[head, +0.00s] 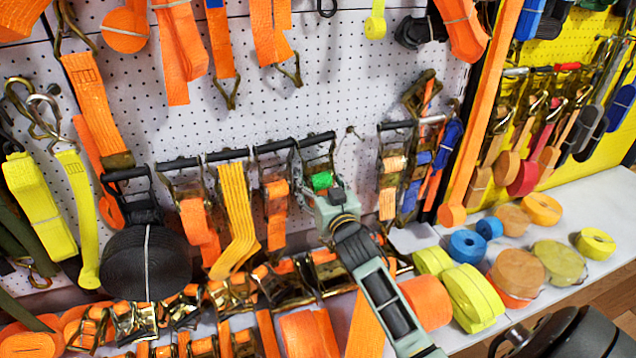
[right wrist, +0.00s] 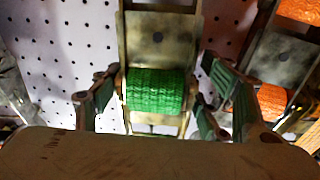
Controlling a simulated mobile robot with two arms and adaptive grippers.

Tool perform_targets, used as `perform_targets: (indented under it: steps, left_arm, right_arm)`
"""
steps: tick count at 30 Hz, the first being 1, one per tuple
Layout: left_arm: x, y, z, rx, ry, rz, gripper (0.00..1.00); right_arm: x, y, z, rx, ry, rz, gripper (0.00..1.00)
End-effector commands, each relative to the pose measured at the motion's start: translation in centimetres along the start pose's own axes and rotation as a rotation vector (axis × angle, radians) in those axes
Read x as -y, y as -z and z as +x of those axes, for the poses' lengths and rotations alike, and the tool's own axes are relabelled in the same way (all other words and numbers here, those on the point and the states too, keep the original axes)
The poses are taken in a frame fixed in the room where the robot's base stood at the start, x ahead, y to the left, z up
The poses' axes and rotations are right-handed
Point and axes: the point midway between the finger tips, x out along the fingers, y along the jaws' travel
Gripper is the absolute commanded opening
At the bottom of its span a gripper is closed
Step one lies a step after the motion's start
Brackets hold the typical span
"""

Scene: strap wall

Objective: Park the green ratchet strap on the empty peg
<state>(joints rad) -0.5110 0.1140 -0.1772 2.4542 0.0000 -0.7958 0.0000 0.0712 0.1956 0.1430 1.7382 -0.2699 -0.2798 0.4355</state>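The green ratchet strap (head: 320,181) hangs on the white pegboard in the middle of the row of ratchets, its dark handle at the top. In the right wrist view its green webbing roll (right wrist: 156,90) sits in a metal frame, straight ahead. My right gripper (head: 331,200) is in front of it, covering its lower part. Its fingers (right wrist: 160,85) stand apart on either side of the frame, with narrow gaps beside the green roll. A small bare peg (head: 351,131) sticks out of the board just right of the green strap's handle. My left gripper is not in view.
An orange ratchet (head: 276,190) hangs close on the left, and another (head: 394,165) hangs to the right beyond a stretch of bare board. Below are a crowded row of ratchets (head: 232,292) and webbing rolls (head: 470,297) on a white shelf (head: 597,200).

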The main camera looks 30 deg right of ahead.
Motion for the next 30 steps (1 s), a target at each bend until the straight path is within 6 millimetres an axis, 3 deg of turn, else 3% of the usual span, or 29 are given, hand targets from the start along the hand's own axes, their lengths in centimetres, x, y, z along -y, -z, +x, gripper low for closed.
perform_targets:
  steps: [12, 16, 30]
  left_arm:
    - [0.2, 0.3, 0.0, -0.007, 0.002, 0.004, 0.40]
    - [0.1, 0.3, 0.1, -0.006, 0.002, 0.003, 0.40]
    - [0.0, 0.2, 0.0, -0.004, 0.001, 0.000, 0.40]
  right_arm:
    - [0.0, -0.9, -0.2, 0.020, -0.002, 0.001, 0.78]
    - [0.0, -0.8, -1.1, 0.017, -0.001, 0.001, 0.78]
    - [0.0, -0.5, -9.8, 0.012, -0.002, 0.001, 0.78]
